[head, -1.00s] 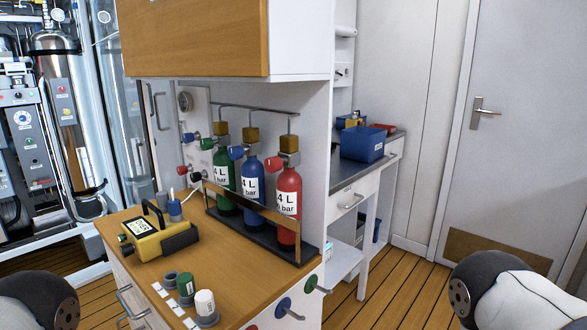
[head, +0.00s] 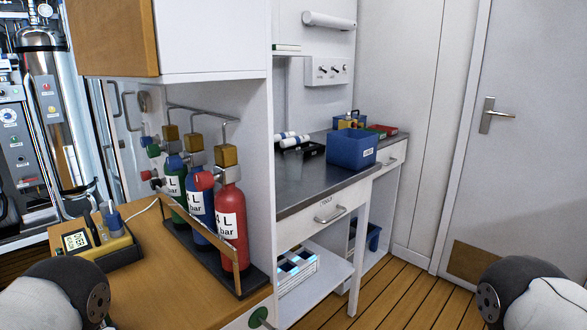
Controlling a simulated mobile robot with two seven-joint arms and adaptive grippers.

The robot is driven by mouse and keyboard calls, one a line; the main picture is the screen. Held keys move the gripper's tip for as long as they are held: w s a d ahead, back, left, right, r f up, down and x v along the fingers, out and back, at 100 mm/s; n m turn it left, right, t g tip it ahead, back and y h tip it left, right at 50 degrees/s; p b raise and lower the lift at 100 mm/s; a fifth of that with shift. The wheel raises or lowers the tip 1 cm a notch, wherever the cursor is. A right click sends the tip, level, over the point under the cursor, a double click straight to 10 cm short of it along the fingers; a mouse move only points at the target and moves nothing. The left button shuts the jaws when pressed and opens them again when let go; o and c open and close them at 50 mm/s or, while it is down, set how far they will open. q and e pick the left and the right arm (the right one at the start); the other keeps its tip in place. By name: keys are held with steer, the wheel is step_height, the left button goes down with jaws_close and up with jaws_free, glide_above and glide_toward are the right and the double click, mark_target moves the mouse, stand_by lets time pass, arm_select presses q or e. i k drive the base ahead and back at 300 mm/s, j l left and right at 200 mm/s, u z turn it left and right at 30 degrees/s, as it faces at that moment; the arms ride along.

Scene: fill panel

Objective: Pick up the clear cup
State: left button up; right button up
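I see no clear cup in the head view. Parts of my two arms show at the lower left and lower right corners. Neither of my grippers is in the picture, so what they hold is hidden.
A wooden counter (head: 180,291) holds green, blue and red (head: 233,225) cylinders behind a rail, and a yellow meter (head: 95,245). Beyond a white partition, a grey worktop (head: 310,190) carries a blue bin (head: 352,149). A door (head: 515,150) is at right; wooden floor (head: 400,285) lies open before it.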

mark_target(294, 159)
steer(key=i+l+u, duration=0.1)
steer(key=l, duration=0.25)
steer(key=i+l+u, duration=0.25)
steer(key=i+l, duration=0.15)
steer(key=l, duration=0.35)
steer(key=i+l+u, duration=0.15)
steer(key=l, duration=0.2)
steer(key=i+l+u, duration=0.1)
steer(key=l, duration=0.3)
steer(key=l+u, duration=0.15)
steer(key=l, duration=0.25)
steer(key=i, duration=0.05)
